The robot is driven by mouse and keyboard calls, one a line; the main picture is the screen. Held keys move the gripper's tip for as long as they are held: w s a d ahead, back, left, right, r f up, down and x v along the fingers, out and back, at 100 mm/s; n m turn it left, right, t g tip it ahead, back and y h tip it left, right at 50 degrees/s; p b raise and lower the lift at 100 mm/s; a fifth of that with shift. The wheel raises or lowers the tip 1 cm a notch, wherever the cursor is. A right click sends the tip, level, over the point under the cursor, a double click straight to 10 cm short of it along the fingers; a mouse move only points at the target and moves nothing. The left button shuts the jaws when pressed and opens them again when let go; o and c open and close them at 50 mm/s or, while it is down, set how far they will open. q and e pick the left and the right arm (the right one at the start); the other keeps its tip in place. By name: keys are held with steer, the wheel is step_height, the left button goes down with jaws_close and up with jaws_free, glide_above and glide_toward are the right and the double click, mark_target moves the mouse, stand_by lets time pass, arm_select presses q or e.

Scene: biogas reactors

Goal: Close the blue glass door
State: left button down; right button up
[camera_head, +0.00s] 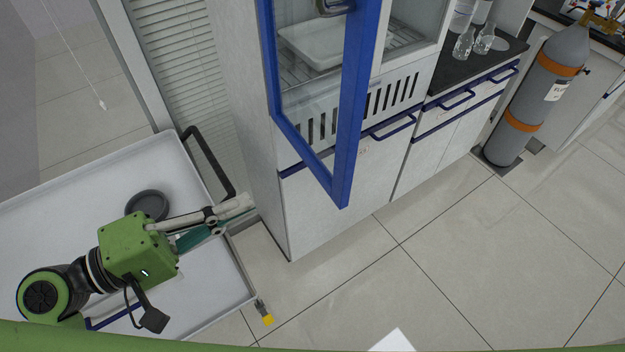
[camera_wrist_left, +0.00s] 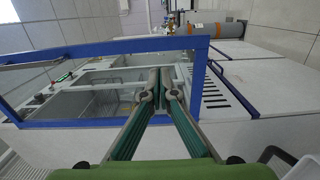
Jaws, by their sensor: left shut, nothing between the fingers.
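The blue-framed glass door (camera_head: 352,110) stands open in the head view, swung out from the tall white cabinet (camera_head: 243,100). A grey handle (camera_head: 333,6) shows on its frame at the top edge. In the wrist view the blue door frame (camera_wrist_left: 198,85) spans the picture beyond the fingers, with the cabinet inside visible through it. My left gripper (camera_head: 242,208) is shut and empty, left of the door's lower corner and near the cabinet's left side. Its fingertips (camera_wrist_left: 165,78) appear in front of the door in the wrist view; contact cannot be told. My right gripper is not in view.
A white tray-topped cart (camera_head: 75,200) with a dark handle and a grey round dish (camera_head: 147,204) is below my left arm. A grey gas cylinder (camera_head: 540,95) stands at right. Glass flasks (camera_head: 464,43) stand on the dark counter. The tiled floor (camera_head: 470,260) right of the door is clear.

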arm_select(q)
glide_toward(340, 162)
steer(key=p+x, duration=0.3)
steer(key=x, duration=0.3)
steer(key=shift+r, duration=0.2)
steer(key=shift+w+d+f, duration=0.15)
steer(key=shift+w+d, duration=0.1)
steer(key=shift+d, duration=0.2)
steer(key=shift+p, duration=0.3)
